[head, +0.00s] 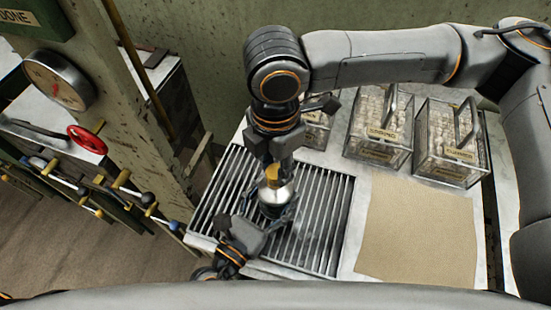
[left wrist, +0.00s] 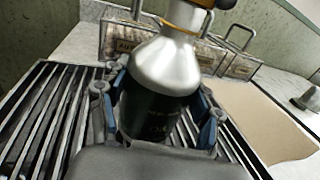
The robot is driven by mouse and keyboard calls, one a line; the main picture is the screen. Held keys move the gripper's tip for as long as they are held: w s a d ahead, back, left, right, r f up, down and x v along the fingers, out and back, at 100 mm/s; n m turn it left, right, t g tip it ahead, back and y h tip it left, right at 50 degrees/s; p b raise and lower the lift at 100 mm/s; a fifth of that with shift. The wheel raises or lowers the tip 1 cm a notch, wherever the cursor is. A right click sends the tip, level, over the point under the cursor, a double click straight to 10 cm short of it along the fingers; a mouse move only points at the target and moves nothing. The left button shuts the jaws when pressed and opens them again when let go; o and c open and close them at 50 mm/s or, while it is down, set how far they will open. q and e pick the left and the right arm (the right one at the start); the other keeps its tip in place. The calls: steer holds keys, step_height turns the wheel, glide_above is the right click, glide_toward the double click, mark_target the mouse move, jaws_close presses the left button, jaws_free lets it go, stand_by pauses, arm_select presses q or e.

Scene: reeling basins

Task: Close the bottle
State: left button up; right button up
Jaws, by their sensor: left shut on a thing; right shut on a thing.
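The bottle (head: 277,193) stands upright on the slatted metal grate, with a silver shoulder and a dark lower body. It also fills the middle of the left wrist view (left wrist: 165,65). My left gripper (head: 268,214) is shut around its dark body, with a finger on each side in the left wrist view (left wrist: 160,108). My right gripper (head: 276,165) points down from above and is shut on the orange-brown cap (head: 272,173) at the bottle's mouth. The cap's lower edge shows at the top of the left wrist view (left wrist: 187,12). I cannot tell whether it is fully seated.
Clear labelled boxes with handles, one in the middle (head: 380,130) and one at right (head: 452,145), stand behind the grate (head: 330,215). A bare tan mat (head: 420,230) lies right of it. A gauge (head: 58,84) and red handwheel (head: 87,139) are at left.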

steer(key=shift+f, duration=0.55)
stand_by(0.4)
